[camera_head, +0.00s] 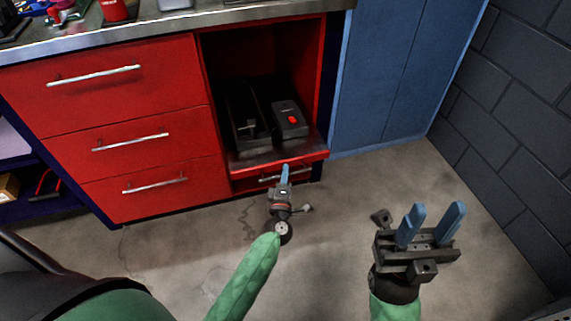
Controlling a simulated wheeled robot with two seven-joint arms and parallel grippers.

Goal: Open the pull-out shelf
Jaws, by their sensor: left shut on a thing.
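The pull-out shelf (246,164) is a dark board with a red front edge, low in the open compartment of the red cabinet. It sticks out a little past the cabinet front. A silver handle (298,177) is on the red front below it. My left gripper (285,174) is at the shelf's front, its blue fingers shut on the shelf's front edge or handle; the fingers hide the exact contact. My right gripper (430,222) is open and empty above the floor, to the right.
A black case (243,115) and a dark box with a red mark (290,122) sit on the shelf. Red drawers (150,142) are to the left. A blue cabinet (385,75) and grey block wall (515,130) are to the right. The floor in front is clear.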

